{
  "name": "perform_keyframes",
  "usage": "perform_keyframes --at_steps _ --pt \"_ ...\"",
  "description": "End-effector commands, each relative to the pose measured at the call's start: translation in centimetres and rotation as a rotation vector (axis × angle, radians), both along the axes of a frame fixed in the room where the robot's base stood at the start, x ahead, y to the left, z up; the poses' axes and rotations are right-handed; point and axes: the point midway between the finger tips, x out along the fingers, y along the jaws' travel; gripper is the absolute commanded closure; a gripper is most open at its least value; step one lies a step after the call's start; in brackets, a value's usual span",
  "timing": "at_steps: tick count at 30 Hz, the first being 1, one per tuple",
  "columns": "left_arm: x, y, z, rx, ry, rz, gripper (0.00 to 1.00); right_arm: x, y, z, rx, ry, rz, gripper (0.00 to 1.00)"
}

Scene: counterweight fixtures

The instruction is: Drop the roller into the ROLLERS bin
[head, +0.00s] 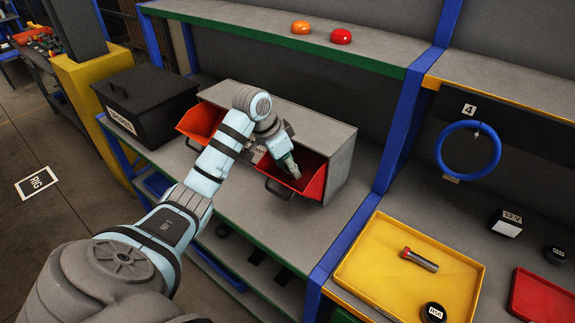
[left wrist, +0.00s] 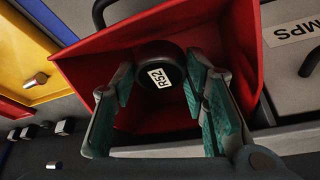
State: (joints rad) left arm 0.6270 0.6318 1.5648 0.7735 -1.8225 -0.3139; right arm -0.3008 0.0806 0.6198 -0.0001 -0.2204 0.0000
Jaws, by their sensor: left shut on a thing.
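A black round roller (left wrist: 158,78) with a white R52 label sits between the fingers of my left gripper (head: 291,163), which is shut on it. In the left wrist view, the roller is over the open mouth of a red bin (left wrist: 236,42). In the head view, the gripper reaches down into the right-hand red bin (head: 313,184) of a grey cabinet, and I cannot make out the roller there. A white label beside this bin is partly hidden by the gripper, so I cannot read it fully. My right gripper is not in view.
An orange-red bin (head: 200,122) is open at the left of the grey cabinet (head: 338,140). A black box (head: 150,95) stands left of it. A yellow tray (head: 378,262) on the right holds a cylinder and a black round piece. Blue posts (head: 398,125) frame the shelf.

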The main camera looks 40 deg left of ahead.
Motion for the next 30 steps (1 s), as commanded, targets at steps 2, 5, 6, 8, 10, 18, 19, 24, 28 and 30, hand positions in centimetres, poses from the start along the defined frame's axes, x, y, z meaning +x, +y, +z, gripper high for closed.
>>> perform_keyframes --at_steps 2,5,6,8,10,18,19,24,28,30 --pt "0.0 0.0 -0.5 0.000 -0.002 -0.001 1.00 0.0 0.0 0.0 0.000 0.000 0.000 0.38" --pt "0.1 0.0 -0.4 0.001 -0.004 0.000 1.00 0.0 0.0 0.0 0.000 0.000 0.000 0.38" --pt "0.1 0.0 -0.4 0.001 -0.004 0.000 1.00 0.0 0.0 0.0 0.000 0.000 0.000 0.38" --pt "0.0 0.0 -0.4 0.000 -0.002 -0.001 1.00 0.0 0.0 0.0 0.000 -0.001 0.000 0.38" --pt "0.0 0.0 -0.6 0.000 -0.002 -0.001 1.00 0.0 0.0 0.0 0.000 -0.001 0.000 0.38" --pt "0.0 0.0 -1.4 0.000 -0.001 0.000 1.00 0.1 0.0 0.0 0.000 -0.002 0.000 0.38" --pt "0.0 0.0 -1.5 0.000 -0.002 0.000 1.00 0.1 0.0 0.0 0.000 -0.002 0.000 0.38" --pt "0.0 0.0 -1.6 0.000 -0.001 0.000 0.41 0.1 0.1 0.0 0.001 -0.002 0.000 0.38" --pt "0.0 0.0 -1.6 0.000 -0.001 0.000 0.39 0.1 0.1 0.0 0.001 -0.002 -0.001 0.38" --pt "0.0 0.0 -1.6 0.000 -0.001 0.000 0.39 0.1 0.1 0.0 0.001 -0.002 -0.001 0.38"
